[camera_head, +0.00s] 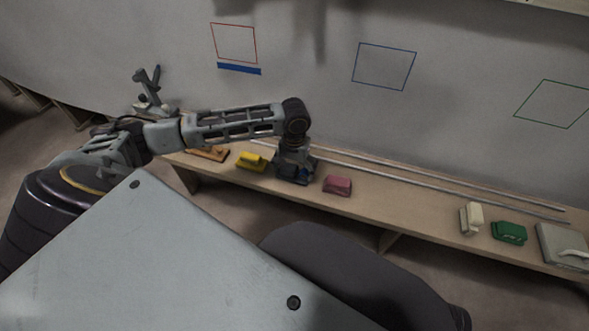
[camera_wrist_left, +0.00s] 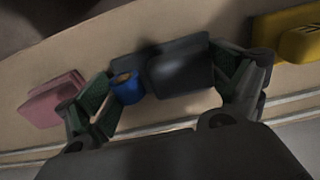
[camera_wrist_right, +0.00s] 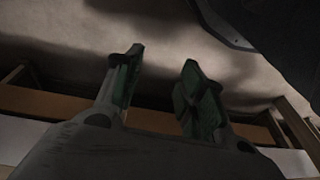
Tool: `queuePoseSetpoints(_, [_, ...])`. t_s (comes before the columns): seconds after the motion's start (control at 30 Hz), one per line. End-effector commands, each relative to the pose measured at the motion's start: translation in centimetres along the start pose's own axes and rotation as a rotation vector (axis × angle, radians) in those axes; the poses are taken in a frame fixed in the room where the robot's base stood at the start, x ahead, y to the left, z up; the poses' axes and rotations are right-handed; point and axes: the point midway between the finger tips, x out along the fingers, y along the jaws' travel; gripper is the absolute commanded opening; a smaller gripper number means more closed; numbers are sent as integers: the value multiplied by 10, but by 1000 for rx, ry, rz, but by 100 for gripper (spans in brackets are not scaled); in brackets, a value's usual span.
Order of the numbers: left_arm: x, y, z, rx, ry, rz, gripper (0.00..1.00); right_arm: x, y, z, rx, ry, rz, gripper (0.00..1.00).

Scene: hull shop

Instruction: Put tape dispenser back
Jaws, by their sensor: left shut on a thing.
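The tape dispenser is dark grey with a blue roll at one end. In the left wrist view the dispenser (camera_wrist_left: 180,66) lies between the green-padded fingers of my left gripper (camera_wrist_left: 165,85), which is shut on it. In the head view the dispenser (camera_head: 289,174) is at the bench, between a yellow item and a pink item, partly hidden by my left gripper (camera_head: 294,163). I cannot tell whether it touches the bench top. My right gripper (camera_wrist_right: 162,60) is open and empty in the right wrist view.
The long wooden bench (camera_head: 415,208) runs along the wall. It bears a brown block (camera_head: 208,153), the yellow item (camera_head: 251,161), the pink item (camera_head: 337,185), a cream item (camera_head: 472,217), a green item (camera_head: 509,232) and a grey box (camera_head: 562,245). Thin rods (camera_head: 450,188) lie along the back.

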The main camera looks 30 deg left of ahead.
Motion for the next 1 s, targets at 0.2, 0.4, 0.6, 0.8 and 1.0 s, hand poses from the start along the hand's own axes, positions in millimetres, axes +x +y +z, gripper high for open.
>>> queuePoseSetpoints(0.2, [1,0,0,0,0,1,72,2,1,0,-1,-4,2,40])
queuePoseSetpoints(0.4, [2,0,0,0,0,1,100,8,2,4,-1,-16,3,40])
queuePoseSetpoints(0.6, [2,0,0,0,0,0,100,6,2,2,-1,-10,4,40])
queuePoseSetpoints(0.8, [0,0,0,0,1,0,100,6,2,0,-1,-5,4,40])
queuePoseSetpoints(1.0, [-15,0,0,-1,1,1,100,-2,2,-5,-2,5,5,40])
